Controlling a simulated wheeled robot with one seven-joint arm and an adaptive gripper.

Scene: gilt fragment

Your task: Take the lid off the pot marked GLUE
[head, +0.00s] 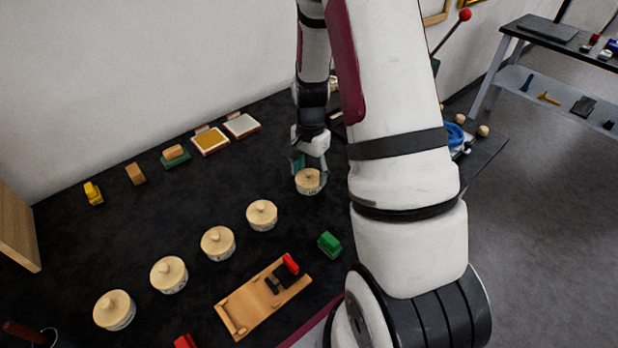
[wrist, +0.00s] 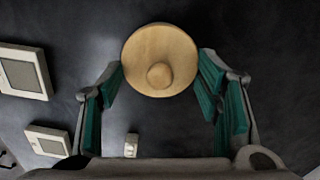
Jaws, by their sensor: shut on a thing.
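A round pale wooden lid (head: 308,178) with a knob sits at the far right end of a row of lidded pots. A pale side with a mark too small to read shows just under it. My gripper (head: 309,165) is above and around this lid, pointing down. In the wrist view the lid (wrist: 160,42) is between the two green-padded fingers, which touch or nearly touch its rim on both sides. I take the gripper as shut on it. The other lidded pots (head: 262,215), (head: 218,243), (head: 169,275), (head: 114,310) stand apart; their marks are not readable.
A wooden board with a red-ended piece (head: 262,298) and a green block (head: 329,244) lie in front. Small blocks and two shallow trays (head: 241,125) are along the back near the wall. My arm hides part of the right side. Bare dark table lies left of the gripper.

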